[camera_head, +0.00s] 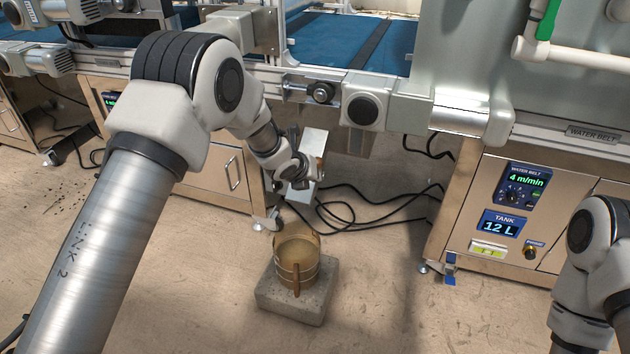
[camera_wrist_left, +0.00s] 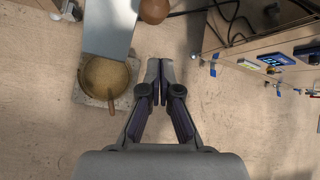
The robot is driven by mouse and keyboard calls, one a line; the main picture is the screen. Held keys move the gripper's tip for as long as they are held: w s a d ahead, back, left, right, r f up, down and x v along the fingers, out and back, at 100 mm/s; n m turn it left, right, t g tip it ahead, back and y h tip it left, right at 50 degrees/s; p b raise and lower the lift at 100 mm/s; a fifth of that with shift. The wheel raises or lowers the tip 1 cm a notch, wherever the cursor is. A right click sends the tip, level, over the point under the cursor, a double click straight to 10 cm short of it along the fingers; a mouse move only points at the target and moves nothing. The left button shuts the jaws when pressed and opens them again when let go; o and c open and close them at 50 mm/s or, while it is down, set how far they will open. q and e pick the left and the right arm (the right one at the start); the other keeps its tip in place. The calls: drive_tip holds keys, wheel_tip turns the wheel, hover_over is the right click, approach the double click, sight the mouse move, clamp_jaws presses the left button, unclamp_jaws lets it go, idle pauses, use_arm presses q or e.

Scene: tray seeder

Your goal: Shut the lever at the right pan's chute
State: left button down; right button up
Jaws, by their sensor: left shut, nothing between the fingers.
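The chute (camera_head: 314,143) is a pale metal trough hanging below the machine in the head view. It also shows at the top left of the left wrist view (camera_wrist_left: 110,28). A round brown knob (camera_wrist_left: 154,10), which may be the lever's end, shows at the top edge of that view, right of the chute. I cannot make out the lever in the head view. My left gripper (camera_head: 297,180) is by the chute's lower end. In the left wrist view its fingers (camera_wrist_left: 160,64) are together and empty, apart from the knob. My right gripper is out of view.
A bucket (camera_head: 296,262) with tan contents stands on a concrete block (camera_head: 290,306) below the chute. Black cables (camera_head: 350,212) lie on the floor behind. A steel cabinet (camera_head: 520,225) with displays stands to the right. Open floor lies around the block.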

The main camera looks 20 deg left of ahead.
use_arm(q)
drive_tip(key=r, duration=0.1)
drive_tip(key=s+r, duration=0.1)
drive_tip(key=r, duration=0.1)
drive_tip(key=s+r, duration=0.1)
drive_tip(key=shift+s+a+r+p, duration=0.15)
drive_tip(key=shift+s+a+p, duration=0.05)
drive_tip(key=shift+a+p, duration=0.15)
